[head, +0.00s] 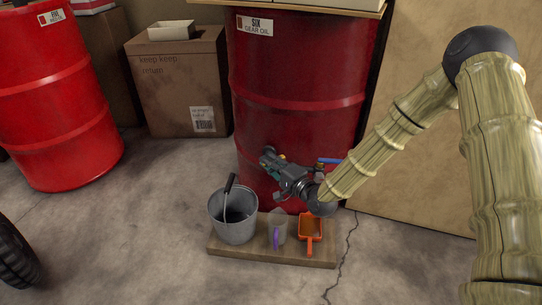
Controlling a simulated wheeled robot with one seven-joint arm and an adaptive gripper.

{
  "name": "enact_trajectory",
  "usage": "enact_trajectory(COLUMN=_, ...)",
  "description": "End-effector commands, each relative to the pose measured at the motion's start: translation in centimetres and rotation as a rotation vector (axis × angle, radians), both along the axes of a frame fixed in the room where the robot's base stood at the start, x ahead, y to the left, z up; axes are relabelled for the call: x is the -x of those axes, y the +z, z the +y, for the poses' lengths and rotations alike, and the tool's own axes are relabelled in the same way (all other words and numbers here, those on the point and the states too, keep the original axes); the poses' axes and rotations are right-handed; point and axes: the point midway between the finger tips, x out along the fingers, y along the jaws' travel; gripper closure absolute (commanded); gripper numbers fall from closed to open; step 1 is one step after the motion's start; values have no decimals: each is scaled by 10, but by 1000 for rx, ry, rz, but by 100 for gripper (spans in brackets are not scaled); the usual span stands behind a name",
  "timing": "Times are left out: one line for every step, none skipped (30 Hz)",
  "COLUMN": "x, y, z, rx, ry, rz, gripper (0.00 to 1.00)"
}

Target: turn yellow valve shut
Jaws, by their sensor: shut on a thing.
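My gripper (270,160) is at the front of the red drum labelled "SIX GEAR OIL" (295,75), low on its side. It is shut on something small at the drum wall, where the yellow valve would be. The gripper body hides the valve, and I cannot make out its handle or its angle. A blue lever (329,160) sticks out just right of my gripper, close to the drum.
Below my gripper, a wooden board (270,253) holds a metal bucket (235,222), a clear jug (278,228) with a purple handle and an orange scoop (310,229). Another red drum (60,100) and cardboard boxes (180,85) stand left. The floor between is clear.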

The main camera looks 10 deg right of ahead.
Motion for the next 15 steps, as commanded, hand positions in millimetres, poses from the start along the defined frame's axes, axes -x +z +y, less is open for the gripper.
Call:
enact_trajectory(x=1, y=2, z=-3, rx=1, ry=31, rz=2, gripper=100)
enact_trajectory(x=2, y=2, z=-4, rx=1, ry=51, rz=2, gripper=100)
enact_trajectory(x=3, y=2, z=-4, rx=2, ry=79, rz=1, gripper=100)
enact_trajectory(x=4, y=1, z=-5, rx=2, ry=99, rz=3, gripper=100)
enact_trajectory(x=5, y=1, z=-5, rx=2, ry=119, rz=2, gripper=100)
enact_trajectory(x=6, y=1, z=-6, rx=2, ry=143, rz=3, gripper=100)
enact_trajectory(x=7, y=1, z=-6, rx=2, ry=162, rz=2, gripper=100)
enact_trajectory(x=7, y=1, z=-7, rx=2, ry=179, rz=2, gripper=100)
enact_trajectory(x=8, y=1, z=-7, rx=2, ry=201, rz=1, gripper=100)
enact_trajectory(x=9, y=1, z=-7, rx=1, ry=217, rz=2, gripper=100)
enact_trajectory(x=9, y=1, z=-8, rx=1, ry=231, rz=2, gripper=100)
enact_trajectory(x=10, y=1, z=-8, rx=1, ry=250, rz=2, gripper=100)
enact_trajectory(x=11, y=0, z=-8, rx=2, ry=263, rz=3, gripper=100)
enact_trajectory(x=11, y=0, z=-8, rx=2, ry=275, rz=3, gripper=100)
enact_trajectory(x=12, y=0, z=-9, rx=1, ry=290, rz=3, gripper=100)
